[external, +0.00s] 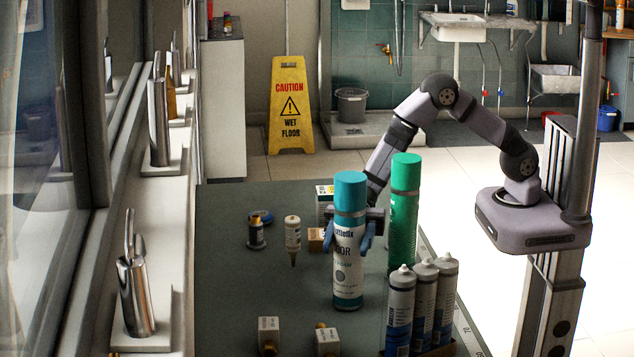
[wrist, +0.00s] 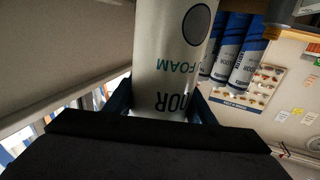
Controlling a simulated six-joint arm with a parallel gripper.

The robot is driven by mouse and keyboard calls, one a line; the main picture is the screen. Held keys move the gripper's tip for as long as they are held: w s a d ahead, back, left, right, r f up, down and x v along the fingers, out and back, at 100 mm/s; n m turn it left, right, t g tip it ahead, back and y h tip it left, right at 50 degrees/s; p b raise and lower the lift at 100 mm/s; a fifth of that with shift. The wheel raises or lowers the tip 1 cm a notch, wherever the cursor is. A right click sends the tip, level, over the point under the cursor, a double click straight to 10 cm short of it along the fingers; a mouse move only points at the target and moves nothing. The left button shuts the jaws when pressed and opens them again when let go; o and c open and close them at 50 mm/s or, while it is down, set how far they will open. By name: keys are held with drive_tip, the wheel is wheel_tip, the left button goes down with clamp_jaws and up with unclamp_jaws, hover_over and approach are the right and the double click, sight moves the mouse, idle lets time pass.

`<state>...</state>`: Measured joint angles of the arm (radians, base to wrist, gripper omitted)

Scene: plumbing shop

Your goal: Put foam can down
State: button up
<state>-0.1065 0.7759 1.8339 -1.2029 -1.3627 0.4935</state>
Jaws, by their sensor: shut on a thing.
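The foam can (external: 348,265) has a white body with teal bands and a teal cap, and stands upright at the front middle of the green bench top (external: 225,300). My gripper (external: 349,234) is shut on the can's middle, with a blue finger on each side. In the wrist view the can's white body (wrist: 172,60) fills the gap between the fingers (wrist: 160,105), and its lettering reads upside down. I cannot tell whether the can's base touches the bench.
A green can (external: 404,215) stands behind and to the right. Several cartridges (external: 423,300) stand in a box at front right. A small spool (external: 256,232), a nozzle bottle (external: 293,236) and small boxed fittings (external: 268,332) are on the left. Bench between them is clear.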

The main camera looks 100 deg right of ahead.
drive_tip(key=o, duration=1.6)
drive_tip(key=shift+f, duration=0.1)
drive_tip(key=shift+d+r, duration=0.1)
drive_tip(key=shift+r, duration=0.1)
drive_tip(key=b+v, duration=0.2)
drive_tip(key=v, duration=1)
drive_tip(key=shift+b, duration=0.35)
